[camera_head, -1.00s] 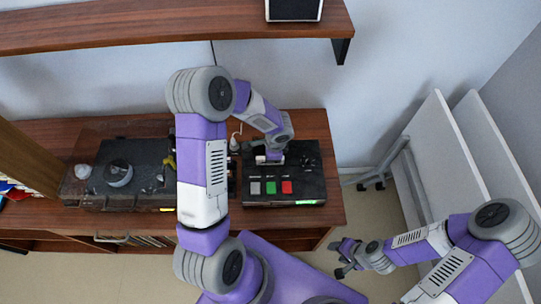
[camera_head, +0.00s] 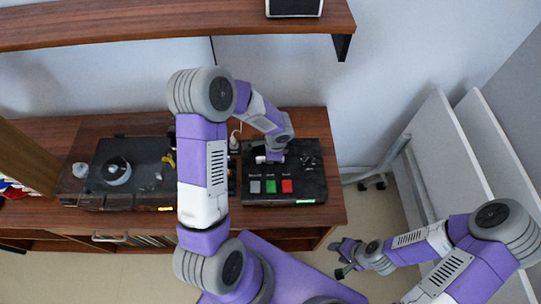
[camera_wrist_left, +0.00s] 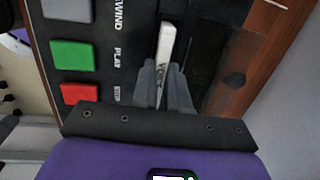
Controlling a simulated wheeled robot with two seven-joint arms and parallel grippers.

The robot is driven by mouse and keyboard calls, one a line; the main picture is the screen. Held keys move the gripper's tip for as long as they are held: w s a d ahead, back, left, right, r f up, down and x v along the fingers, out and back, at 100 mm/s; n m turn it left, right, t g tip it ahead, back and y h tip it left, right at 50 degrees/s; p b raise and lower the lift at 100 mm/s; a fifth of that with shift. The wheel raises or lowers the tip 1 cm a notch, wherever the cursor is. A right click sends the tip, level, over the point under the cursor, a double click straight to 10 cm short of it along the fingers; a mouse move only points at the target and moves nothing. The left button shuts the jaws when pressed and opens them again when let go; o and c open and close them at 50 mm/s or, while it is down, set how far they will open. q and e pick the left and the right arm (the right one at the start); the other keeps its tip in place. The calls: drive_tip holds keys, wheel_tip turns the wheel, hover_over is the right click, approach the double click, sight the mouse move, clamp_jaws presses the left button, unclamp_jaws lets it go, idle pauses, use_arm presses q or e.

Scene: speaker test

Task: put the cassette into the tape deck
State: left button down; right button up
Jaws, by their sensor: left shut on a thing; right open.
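The tape deck (camera_head: 312,188) is a black box on the wooden cabinet, with grey, green and red buttons along its front. It also shows in the left wrist view (camera_wrist_left: 105,22), with the printed words REWIND, PLAY and STOP. My left gripper (camera_wrist_left: 166,80) is shut on the white cassette (camera_wrist_left: 167,42), which is seen edge-on and labelled VOICE. They are over the deck's dark recess; I cannot tell how deep the cassette sits. In the head view my left wrist partly hides the deck's back. My right gripper (camera_head: 342,258) is open and empty, right of the cabinet and away from the deck.
A turntable (camera_head: 130,192) stands on the cabinet (camera_head: 339,205) left of the deck. A shelf (camera_head: 180,22) with a dark device (camera_head: 294,9) hangs above. White panels (camera_head: 450,150) lean at the right.

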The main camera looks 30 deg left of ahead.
use_arm(q)
drive_tip(key=shift+f+b, duration=0.5)
drive_tip(key=shift+f, duration=0.05)
idle(0.4)
drive_tip(key=c, duration=0.7)
unclamp_jaws()
drive_tip(key=shift+o, duration=0.2)
drive_tip(key=shift+r, duration=0.15)
drive_tip(key=shift+r+p, duration=1.9)
drive_tip(key=shift+r, duration=0.55)
drive_tip(key=shift+s+f, duration=0.1)
